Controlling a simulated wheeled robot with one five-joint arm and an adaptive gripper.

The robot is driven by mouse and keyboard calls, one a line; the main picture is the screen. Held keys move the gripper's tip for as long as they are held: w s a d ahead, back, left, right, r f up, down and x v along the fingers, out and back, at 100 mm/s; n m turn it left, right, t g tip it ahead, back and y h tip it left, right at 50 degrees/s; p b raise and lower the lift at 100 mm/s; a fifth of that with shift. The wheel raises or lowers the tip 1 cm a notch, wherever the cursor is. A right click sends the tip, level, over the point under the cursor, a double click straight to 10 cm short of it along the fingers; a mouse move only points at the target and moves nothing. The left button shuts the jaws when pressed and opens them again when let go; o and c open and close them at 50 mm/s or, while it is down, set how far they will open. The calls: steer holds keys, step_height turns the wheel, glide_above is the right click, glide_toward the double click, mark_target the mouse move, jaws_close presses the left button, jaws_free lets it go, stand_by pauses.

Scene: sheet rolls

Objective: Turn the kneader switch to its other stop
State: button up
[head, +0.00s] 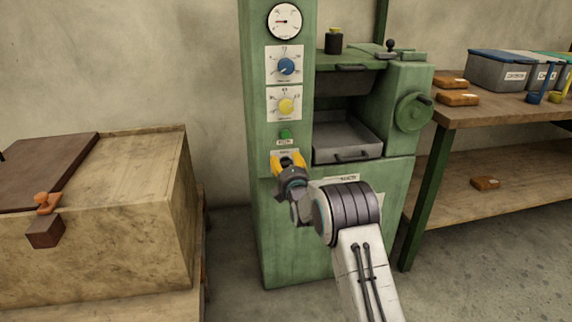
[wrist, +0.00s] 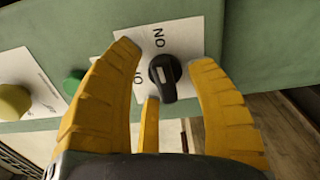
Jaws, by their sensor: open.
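The kneader switch is a black rotary knob (wrist: 164,76) on a white label plate (wrist: 188,42) on the green machine panel. In the wrist view it lies between the tips of my yellow fingers, with a pale mark on its face. Lettering like "NO" or "ON" shows beside it, turned in the picture. My gripper (wrist: 165,60) is open, its fingers on both sides of the knob with a gap on each side. In the head view my gripper (head: 289,163) is in front of the lowest plate on the panel and mostly hides the switch.
Above the switch are a green button (head: 285,134), a yellow dial (head: 286,106), a blue dial (head: 286,67) and a gauge (head: 285,21). A metal tray (head: 347,138) is to the right. A wooden chest (head: 100,235) stands left, a workbench (head: 500,112) right.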

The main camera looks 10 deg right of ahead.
steer(key=shift+o, duration=0.4)
jaws_close()
